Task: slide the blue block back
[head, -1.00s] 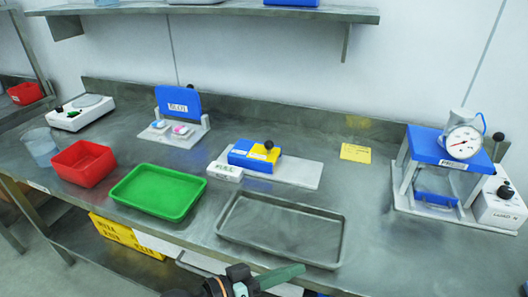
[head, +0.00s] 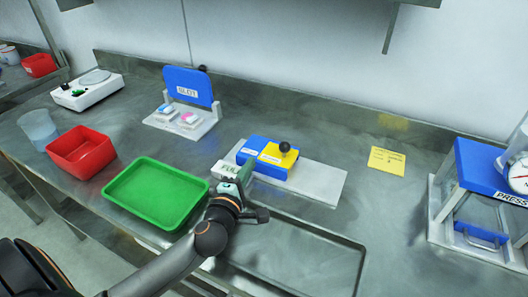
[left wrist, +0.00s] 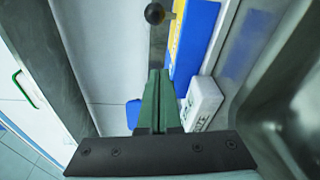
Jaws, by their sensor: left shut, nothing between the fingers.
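The blue block (head: 247,150) sits on a pale base plate (head: 318,182), with a yellow part (head: 272,159) and a black knob (head: 285,146) beside it. In the left wrist view the blue block (left wrist: 198,40) lies right of the fingers, and the knob (left wrist: 154,13) is beyond their tips. My left gripper (head: 246,175) is shut and empty, at the near side of the block beside the white labelled piece (head: 223,170). The white piece also shows in the left wrist view (left wrist: 203,103). I cannot tell whether the fingers touch the block. My right gripper is out of view.
A green tray (head: 112,189) and a red bin (head: 82,164) stand to the left. A grey metal tray (head: 352,262) lies in front. A blue-backed stand (head: 188,84) is behind left, and a blue-topped press (head: 474,166) at right. A yellow card (head: 387,160) lies on the bench.

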